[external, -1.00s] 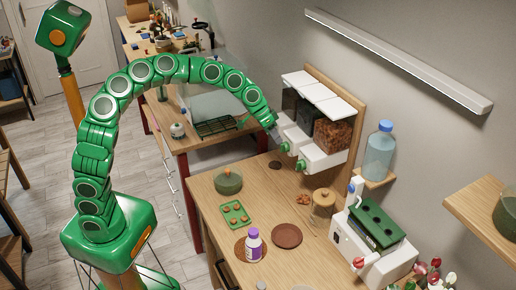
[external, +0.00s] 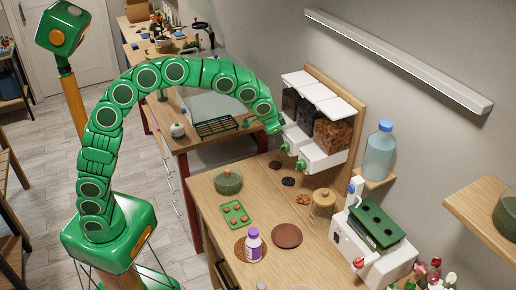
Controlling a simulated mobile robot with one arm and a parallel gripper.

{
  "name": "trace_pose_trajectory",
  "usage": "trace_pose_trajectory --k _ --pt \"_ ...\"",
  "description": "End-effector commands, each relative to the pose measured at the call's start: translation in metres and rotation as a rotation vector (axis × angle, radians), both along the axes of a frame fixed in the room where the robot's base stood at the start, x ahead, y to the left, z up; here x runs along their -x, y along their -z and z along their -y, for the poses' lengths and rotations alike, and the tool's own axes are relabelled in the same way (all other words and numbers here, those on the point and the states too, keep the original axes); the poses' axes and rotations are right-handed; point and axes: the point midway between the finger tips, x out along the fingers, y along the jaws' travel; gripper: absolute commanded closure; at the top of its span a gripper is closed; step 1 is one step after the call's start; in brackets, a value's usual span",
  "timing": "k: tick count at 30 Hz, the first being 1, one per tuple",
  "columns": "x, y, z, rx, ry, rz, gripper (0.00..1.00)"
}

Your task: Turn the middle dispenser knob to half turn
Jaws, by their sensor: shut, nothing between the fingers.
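The dispenser is a white three-part unit on a wooden back board (external: 357,112), with white lids (external: 316,93). Its front bin (external: 333,134) holds brown chunks; the two behind hold darker stuff. The middle green knob (external: 286,147) and the front green knob (external: 301,164) stick out from the white bases. The middle knob's exact angle is too small to read. My gripper (external: 279,129) is shut and empty at the far end of the dispenser, just above and behind the middle knob. It hides the far knob; contact with it cannot be told.
On the wooden table below the dispenser lie a dark patch (external: 275,165), a second dark patch (external: 288,181) and brown bits (external: 302,199). A water bottle (external: 379,155) stands right of the dispenser.

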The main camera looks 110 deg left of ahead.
Motion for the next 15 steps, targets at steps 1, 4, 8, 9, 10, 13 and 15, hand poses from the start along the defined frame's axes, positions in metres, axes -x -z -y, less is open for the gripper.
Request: trace_pose_trajectory --k 1,4,8,9,10,13,15 --pt "-0.0009 0.0003 0.0006 -0.019 0.001 -0.019 1.0" --pt "-0.0027 0.0006 0.0025 -0.052 0.001 -0.054 1.0" --pt "-0.0051 0.001 0.0049 -0.1 0.002 -0.102 1.0" --pt "-0.0059 0.0012 0.0055 -0.115 0.001 -0.119 1.0" --pt "-0.0066 0.0011 0.0061 -0.13 0.001 -0.132 1.0" --pt "-0.0092 0.001 0.0083 -0.177 0.002 -0.176 1.0" --pt "-0.0108 0.0011 0.0099 -0.208 0.002 -0.208 1.0"
